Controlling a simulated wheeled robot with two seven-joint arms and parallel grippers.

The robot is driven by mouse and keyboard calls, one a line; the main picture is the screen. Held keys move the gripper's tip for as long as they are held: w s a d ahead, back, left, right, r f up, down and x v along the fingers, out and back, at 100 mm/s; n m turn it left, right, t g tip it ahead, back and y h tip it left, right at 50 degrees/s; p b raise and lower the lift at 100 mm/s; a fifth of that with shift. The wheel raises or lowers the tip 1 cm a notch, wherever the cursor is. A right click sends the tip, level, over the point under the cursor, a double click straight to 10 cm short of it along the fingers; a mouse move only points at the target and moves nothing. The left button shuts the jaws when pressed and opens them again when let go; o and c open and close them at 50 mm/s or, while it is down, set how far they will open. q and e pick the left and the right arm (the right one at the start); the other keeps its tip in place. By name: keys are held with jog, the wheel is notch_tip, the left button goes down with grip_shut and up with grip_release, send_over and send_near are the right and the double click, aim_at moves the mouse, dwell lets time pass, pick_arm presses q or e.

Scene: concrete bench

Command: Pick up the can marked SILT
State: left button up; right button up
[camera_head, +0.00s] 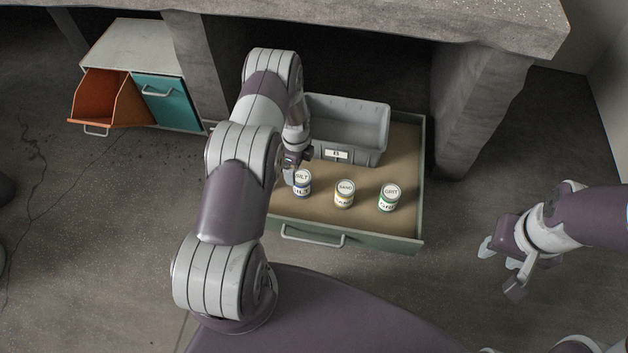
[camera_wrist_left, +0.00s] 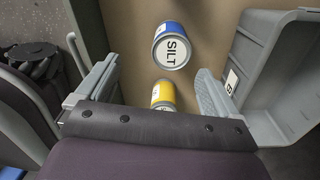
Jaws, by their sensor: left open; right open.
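The can marked SILT (camera_head: 302,184) has a blue label and a white lid. It stands upright in an open drawer, leftmost in a row of three cans. My left gripper (camera_head: 291,167) is open at the can's upper left in the head view. In the left wrist view the SILT can (camera_wrist_left: 171,48) lies beyond the open fingers of my left gripper (camera_wrist_left: 158,90), apart from them. My right gripper (camera_head: 503,268) is open and empty, off to the right of the drawer.
A yellow-labelled can (camera_head: 345,195) and a green-labelled can (camera_head: 389,198) stand right of the SILT can. A grey bin (camera_head: 376,150) marked B sits behind them in the drawer (camera_head: 405,240). An orange drawer (camera_head: 98,100) stands open at far left, under the concrete bench (camera_head: 500,22).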

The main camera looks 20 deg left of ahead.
aim_at(300, 176)
pick_arm(q)
jog(key=shift+w+a+r+m, duration=0.1)
jog(key=shift+w+r+m, duration=0.1)
jog(key=shift+w+m, duration=0.75)
jog(key=shift+s+m, duration=0.25)
jog(key=shift+m, duration=0.6)
jog(key=shift+a+f+m, duration=0.1)
jog(key=shift+f+m, duration=0.3)
notch_tip(300, 176, down, 7)
jog(key=b, duration=0.4)
jog(key=f+b, duration=0.4)
jog(key=f, duration=0.1)
jog(key=shift+d+f, duration=0.1)
jog(key=shift+d, duration=0.25)
jog(key=shift+r, duration=0.2)
jog(key=c, duration=1.3)
jog(key=shift+c, duration=0.7)
